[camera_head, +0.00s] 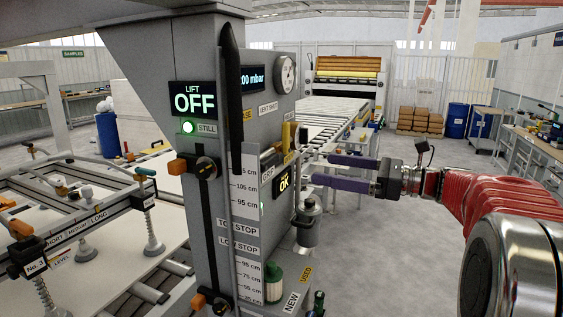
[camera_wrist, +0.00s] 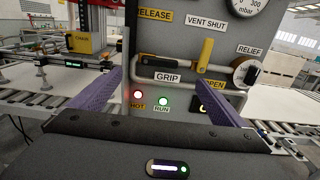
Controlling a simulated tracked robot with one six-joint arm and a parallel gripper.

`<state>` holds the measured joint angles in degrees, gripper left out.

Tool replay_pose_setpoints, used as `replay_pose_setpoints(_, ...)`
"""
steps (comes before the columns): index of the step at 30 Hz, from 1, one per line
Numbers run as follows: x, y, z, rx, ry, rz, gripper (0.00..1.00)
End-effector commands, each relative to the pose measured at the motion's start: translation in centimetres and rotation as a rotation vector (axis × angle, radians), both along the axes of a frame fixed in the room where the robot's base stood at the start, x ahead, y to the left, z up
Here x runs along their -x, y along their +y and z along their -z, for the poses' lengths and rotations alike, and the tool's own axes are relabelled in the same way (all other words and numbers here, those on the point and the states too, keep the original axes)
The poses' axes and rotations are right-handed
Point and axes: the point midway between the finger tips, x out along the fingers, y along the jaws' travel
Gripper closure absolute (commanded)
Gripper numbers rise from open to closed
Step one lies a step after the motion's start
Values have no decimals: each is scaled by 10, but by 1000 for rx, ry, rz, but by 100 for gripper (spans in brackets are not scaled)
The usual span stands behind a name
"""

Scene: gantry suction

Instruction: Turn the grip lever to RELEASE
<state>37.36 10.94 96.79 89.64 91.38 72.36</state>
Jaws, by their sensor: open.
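The grip lever (camera_wrist: 160,61) seems to be the dark bar with orange on it, lying roughly level on the grey panel between the RELEASE label (camera_wrist: 155,14) and the GRIP label (camera_wrist: 167,77). Its exact setting is hard to tell. My gripper (camera_wrist: 150,90) is open and empty, its two purple fingers spread wide and pointing at the panel, below the lever's height in the picture. In the head view my gripper (camera_head: 321,169) is at the panel's right side. I cannot tell if it touches anything.
A yellow vent handle (camera_wrist: 205,52) stands upright right of the lever, below VENT SHUT. A pale rail (camera_wrist: 195,84) crosses below, with a RELIEF knob (camera_wrist: 245,72) at right. A red light (camera_wrist: 138,94) and a green RUN light (camera_wrist: 163,101) glow. Open floor (camera_head: 385,230) lies right of the column.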

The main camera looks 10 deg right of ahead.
Motion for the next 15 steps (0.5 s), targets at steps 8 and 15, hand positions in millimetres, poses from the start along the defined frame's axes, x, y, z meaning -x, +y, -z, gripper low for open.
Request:
replay_pose_setpoints(8, -12, 18, 0, 1, 0, -3, 5)
replay_pose_setpoints(15, -32, 47, 0, 1, 0, -4, 5)
